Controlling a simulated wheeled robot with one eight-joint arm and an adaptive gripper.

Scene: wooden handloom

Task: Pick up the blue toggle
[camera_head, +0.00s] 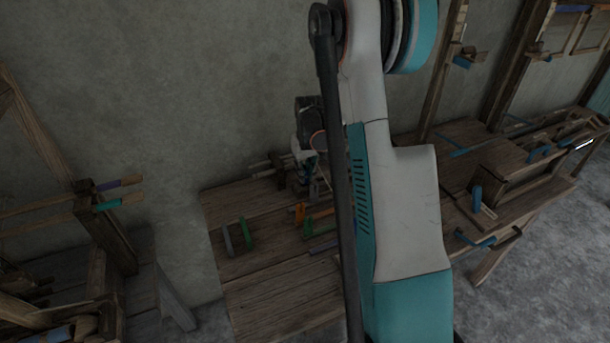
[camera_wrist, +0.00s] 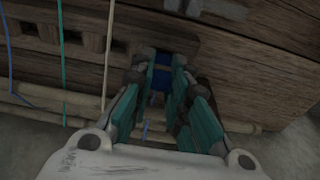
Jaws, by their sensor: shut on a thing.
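My gripper (camera_wrist: 165,72) is shut on a small dark blue piece, the blue toggle (camera_wrist: 162,77), between its teal-padded fingers in the wrist view. The toggle is against or close to a brown wooden beam; I cannot tell whether it touches the wood. In the head view my gripper (camera_head: 308,172) is low over the back of a wooden bench, partly hidden by my arm. The toggle cannot be made out there.
The wooden bench (camera_head: 270,297) holds green (camera_head: 247,233) and orange (camera_head: 299,213) pieces. A loom frame with pegs (camera_head: 110,204) stands at left. Another bench at right holds several blue pieces (camera_head: 477,197). In the wrist view, teal and blue cords (camera_wrist: 62,60) hang at left.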

